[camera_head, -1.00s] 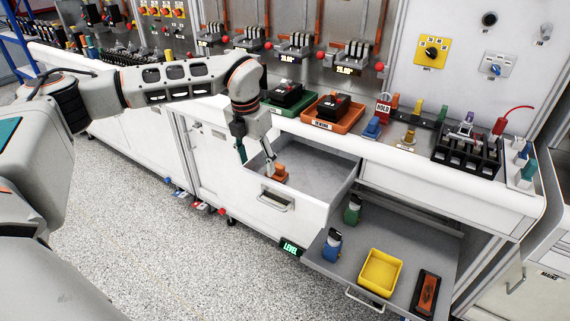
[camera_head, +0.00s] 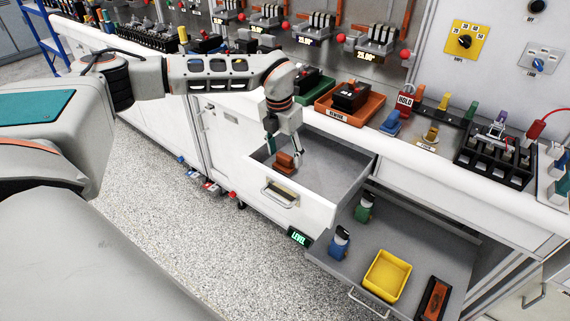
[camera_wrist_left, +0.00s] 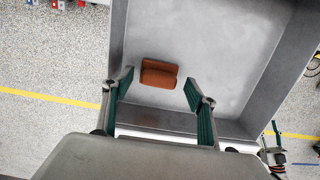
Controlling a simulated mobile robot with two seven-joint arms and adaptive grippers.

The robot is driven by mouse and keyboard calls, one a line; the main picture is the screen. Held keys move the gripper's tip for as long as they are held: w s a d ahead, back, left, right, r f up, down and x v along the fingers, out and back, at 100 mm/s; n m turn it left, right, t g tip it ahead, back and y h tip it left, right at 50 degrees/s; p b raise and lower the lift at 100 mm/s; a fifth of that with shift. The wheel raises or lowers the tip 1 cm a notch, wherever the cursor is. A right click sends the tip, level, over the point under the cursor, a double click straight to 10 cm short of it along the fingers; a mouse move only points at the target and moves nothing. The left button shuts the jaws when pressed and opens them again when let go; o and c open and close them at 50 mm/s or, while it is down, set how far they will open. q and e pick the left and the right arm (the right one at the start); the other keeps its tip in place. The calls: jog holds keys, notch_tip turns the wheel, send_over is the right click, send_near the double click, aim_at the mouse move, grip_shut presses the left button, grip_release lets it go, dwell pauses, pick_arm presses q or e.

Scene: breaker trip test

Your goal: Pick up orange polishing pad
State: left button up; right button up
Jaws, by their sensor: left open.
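The orange polishing pad (camera_head: 287,161) lies on the floor of the open upper drawer (camera_head: 341,181), near its front left part. It also shows in the left wrist view (camera_wrist_left: 159,74), flat on the grey drawer floor. My left gripper (camera_head: 284,152) reaches down into the drawer just above the pad. In the left wrist view its two green-padded fingers (camera_wrist_left: 160,96) are spread wide, with nothing between the pads, and the orange pad lies just beyond the tips.
A lower drawer (camera_head: 412,255) is also pulled out, holding a yellow bin (camera_head: 387,275), a blue bottle, a green bottle and a dark-orange item. The worktop above bears an orange tray (camera_head: 367,112) and a black rack (camera_head: 497,160). The drawer walls stand close around my gripper.

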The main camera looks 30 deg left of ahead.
aim_at(285, 155)
pick_arm(q)
jog(key=shift+w+f, duration=0.1)
jog(key=shift+f, duration=0.6)
pick_arm(e)
jog(key=shift+w+a+r, duration=0.1)
jog(key=shift+w+r, duration=0.2)
pick_arm(q)
jog(key=c, duration=1.2)
jog(key=shift+c, duration=0.2)
jog(key=shift+r, duration=0.15)
pick_arm(e)
jog(key=shift+s+f, duration=0.1)
jog(key=shift+f, duration=0.05)
pick_arm(q)
jog(key=shift+r, duration=0.6)
notch_tip(285, 155, up, 19)
jog(key=p, duration=0.1)
jog(key=shift+f, duration=0.2)
pick_arm(e)
jog(key=shift+r, duration=0.7)
